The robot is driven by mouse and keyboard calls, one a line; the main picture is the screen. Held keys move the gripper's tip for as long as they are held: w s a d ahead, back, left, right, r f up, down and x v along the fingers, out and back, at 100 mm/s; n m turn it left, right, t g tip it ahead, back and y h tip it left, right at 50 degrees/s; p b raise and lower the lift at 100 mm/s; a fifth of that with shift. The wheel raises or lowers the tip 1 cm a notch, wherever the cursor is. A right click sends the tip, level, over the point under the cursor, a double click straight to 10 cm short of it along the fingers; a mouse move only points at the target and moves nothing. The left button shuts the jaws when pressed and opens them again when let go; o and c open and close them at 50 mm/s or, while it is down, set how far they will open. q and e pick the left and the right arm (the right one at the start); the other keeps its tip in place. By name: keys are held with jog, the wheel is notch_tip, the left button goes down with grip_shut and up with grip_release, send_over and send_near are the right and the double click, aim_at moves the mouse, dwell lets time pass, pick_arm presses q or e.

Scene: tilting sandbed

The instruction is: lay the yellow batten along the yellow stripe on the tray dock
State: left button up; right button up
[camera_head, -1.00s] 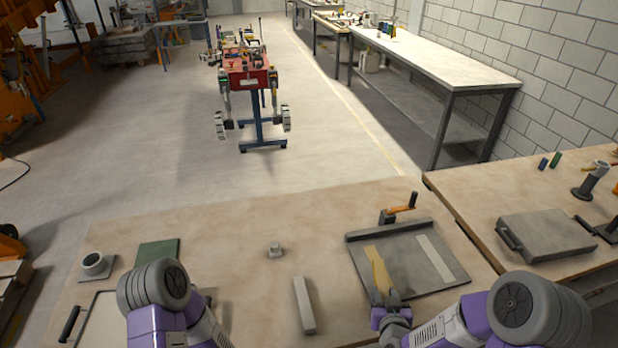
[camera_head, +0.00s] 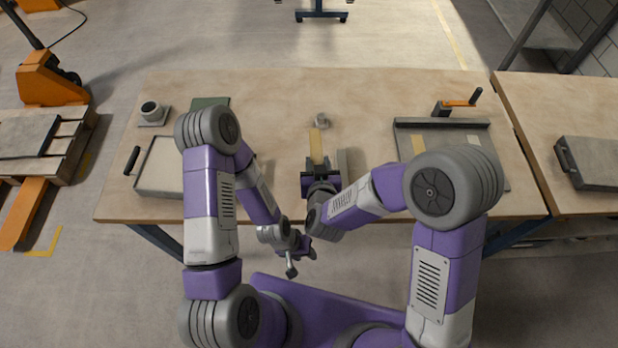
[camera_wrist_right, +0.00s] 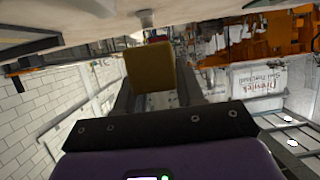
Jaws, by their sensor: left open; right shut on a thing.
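The yellow batten (camera_head: 316,145) is in my right gripper (camera_head: 318,166), pointing away from me over the near middle of the table. The right wrist view shows the batten's end (camera_wrist_right: 150,68) between the two fingers. Its height above the table is hard to tell. The dark tray dock (camera_head: 443,125) is to the right; a small part of its yellow stripe (camera_head: 418,145) shows, the rest hidden by my right arm. My left gripper (camera_head: 291,262) is open and empty, in front of the table's near edge.
A small grey block (camera_head: 321,120) stands beyond the batten. The dock has a pale stripe (camera_head: 473,139) and a crank (camera_head: 460,104) behind it. A pale tray (camera_head: 157,165) lies at left.

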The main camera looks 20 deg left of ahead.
jog(key=shift+s+a, duration=0.55)
jog(key=shift+a, duration=0.35)
notch_tip(320, 180, down, 10)
jog(key=b, duration=0.2)
jog(key=shift+r+b, duration=0.2)
jog(key=shift+b, duration=0.2)
jog(key=shift+r, duration=0.1)
